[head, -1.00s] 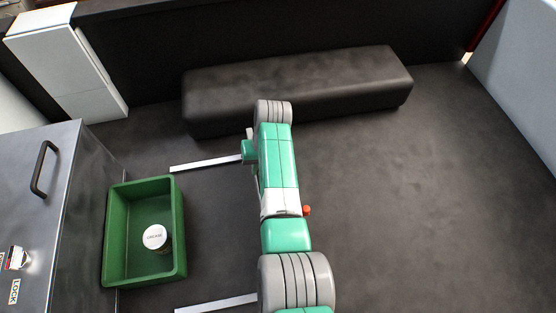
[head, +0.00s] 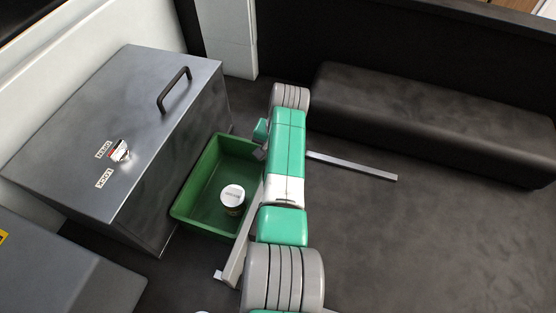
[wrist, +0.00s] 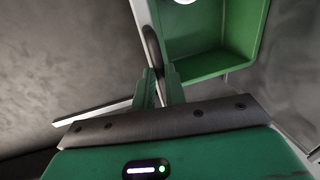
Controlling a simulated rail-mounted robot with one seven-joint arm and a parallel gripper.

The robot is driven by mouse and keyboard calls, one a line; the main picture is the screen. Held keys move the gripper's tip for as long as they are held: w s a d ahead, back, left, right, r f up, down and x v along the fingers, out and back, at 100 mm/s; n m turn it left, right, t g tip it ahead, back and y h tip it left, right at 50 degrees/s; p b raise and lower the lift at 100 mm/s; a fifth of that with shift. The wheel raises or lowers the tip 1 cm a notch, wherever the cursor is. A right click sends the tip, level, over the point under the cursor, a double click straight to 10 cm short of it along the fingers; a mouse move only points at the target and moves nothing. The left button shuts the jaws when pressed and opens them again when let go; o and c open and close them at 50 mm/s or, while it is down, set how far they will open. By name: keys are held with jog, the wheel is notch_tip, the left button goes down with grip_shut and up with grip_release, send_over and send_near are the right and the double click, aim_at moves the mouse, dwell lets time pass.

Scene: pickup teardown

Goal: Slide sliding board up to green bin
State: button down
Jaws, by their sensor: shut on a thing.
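The green bin (head: 190,205) stands on the floor against the grey metal chest in the head view, and its corner shows in the wrist view (wrist: 255,40). The sliding board is a narrow pale strip (head: 237,252) along the bin's right side, partly hidden by my arm. Board and bin are close together, but I cannot tell whether they touch. In the wrist view my gripper (wrist: 160,76) is shut on a dark handle (wrist: 153,42) beside a pale strip of the board (wrist: 141,12). The gripper's fingers are mostly hidden in the head view.
A white-lidded can (head: 232,196) sits in the bin. The grey chest (head: 130,120) with a black handle stands left. A pale rail (head: 352,166) lies on the floor right of my arm. A long black bench (head: 430,120) is at the back right. Floor at right is clear.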

jog(key=shift+w+a, duration=0.1)
jog(key=shift+a, duration=0.15)
jog(key=c, duration=1.5)
grip_release()
jog(key=shift+o, duration=0.2)
notch_tip(320, 180, up, 8)
jog(key=d+p, duration=0.1)
jog(key=shift+s+d+f, duration=0.15)
jog(key=shift+s+d, duration=0.1)
jog(key=shift+d, duration=0.05)
